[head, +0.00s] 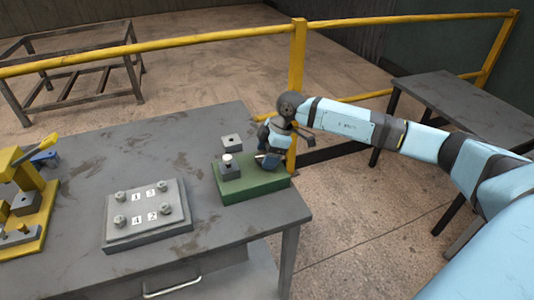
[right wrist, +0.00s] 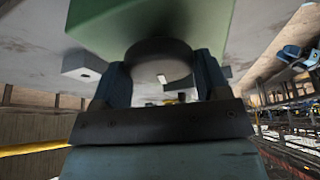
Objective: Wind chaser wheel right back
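The chaser wheel is most likely the dark round wheel (right wrist: 160,68), which shows in the right wrist view against a green block. In the head view this green block (head: 245,187) sits at the right end of the table, and the wheel is mostly hidden there by my gripper. My right gripper (head: 268,160) reaches in from the right at the right part of the block. In the right wrist view its two fingers (right wrist: 160,78) stand on either side of the wheel and appear to touch it. My left gripper is not in view.
A grey plate (head: 148,236) with several bolts and number labels lies left of the block. A grey piece with a white-topped pin (head: 227,168) stands on the block, and a small grey block (head: 231,142) sits behind. A yellow press (head: 35,200) stands far left. A yellow rail (head: 297,60) runs behind.

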